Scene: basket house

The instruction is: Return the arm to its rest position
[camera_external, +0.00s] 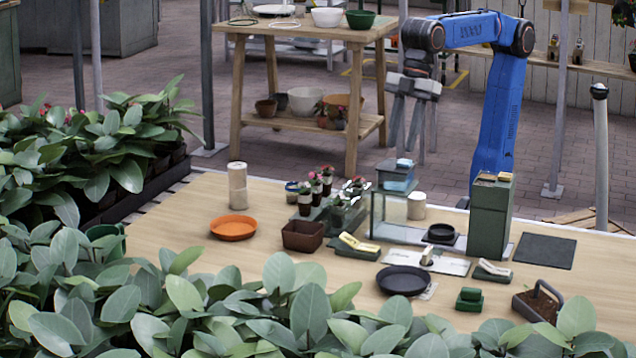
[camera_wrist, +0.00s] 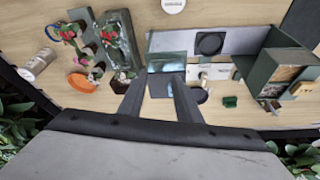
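My blue arm (camera_external: 503,110) rises behind the right part of the table, and its forearm reaches left. My gripper (camera_external: 402,148) hangs from it, fingers pointing down, in the air above the small glass house (camera_external: 392,212). In the wrist view the two fingers of my gripper (camera_wrist: 163,84) stand apart with a clear gap, and nothing is held between them. The glass house and its blue top show past the fingertips there. No contact with anything on the table is visible.
The wooden table (camera_external: 170,235) holds a tall green box (camera_external: 491,218), an orange dish (camera_external: 233,228), a black dish (camera_external: 403,280), a brown pot (camera_external: 303,236) and several small plants. Leafy plants (camera_external: 290,300) line the front and left. A wooden shelf (camera_external: 300,30) stands behind.

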